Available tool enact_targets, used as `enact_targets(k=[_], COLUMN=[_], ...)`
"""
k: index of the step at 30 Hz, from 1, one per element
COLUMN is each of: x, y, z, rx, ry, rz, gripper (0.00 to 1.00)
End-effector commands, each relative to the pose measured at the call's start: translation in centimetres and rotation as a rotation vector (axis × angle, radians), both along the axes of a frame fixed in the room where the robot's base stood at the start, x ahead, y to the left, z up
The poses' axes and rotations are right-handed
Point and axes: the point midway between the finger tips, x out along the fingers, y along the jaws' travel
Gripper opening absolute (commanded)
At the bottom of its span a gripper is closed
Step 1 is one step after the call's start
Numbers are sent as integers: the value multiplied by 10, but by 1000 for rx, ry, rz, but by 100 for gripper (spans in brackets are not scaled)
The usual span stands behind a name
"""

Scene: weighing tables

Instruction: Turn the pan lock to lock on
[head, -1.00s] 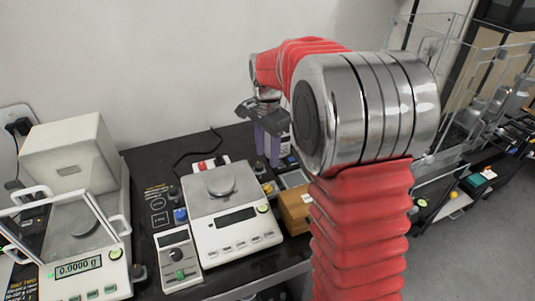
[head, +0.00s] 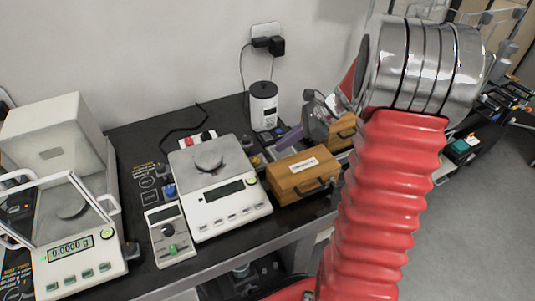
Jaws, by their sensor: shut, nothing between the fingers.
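No label reading pan lock is legible. The balance has a round metal pan (head: 208,158) and a dark display. A blue knob (head: 169,190) sits behind the box. I cannot tell which control is the lock or how it is set.
Wooden boxes (head: 301,176) stand right of the balance. A white canister (head: 264,105) stands behind. A second balance (head: 82,258) reading 0.0000 g, with an open clear frame, is at left. A power strip (head: 194,140) and cable lie behind the middle balance.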

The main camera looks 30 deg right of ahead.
Motion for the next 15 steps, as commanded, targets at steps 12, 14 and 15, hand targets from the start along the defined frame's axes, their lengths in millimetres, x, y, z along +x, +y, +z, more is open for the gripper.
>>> enact_targets(k=[12,14,15], x=[-3,-4,-4], y=[-23,-23,-23], z=[-1,-1,-1], rx=[91,90,90], ry=[-44,-44,-44], rz=[-149,-147,-147], gripper=[0,0,0])
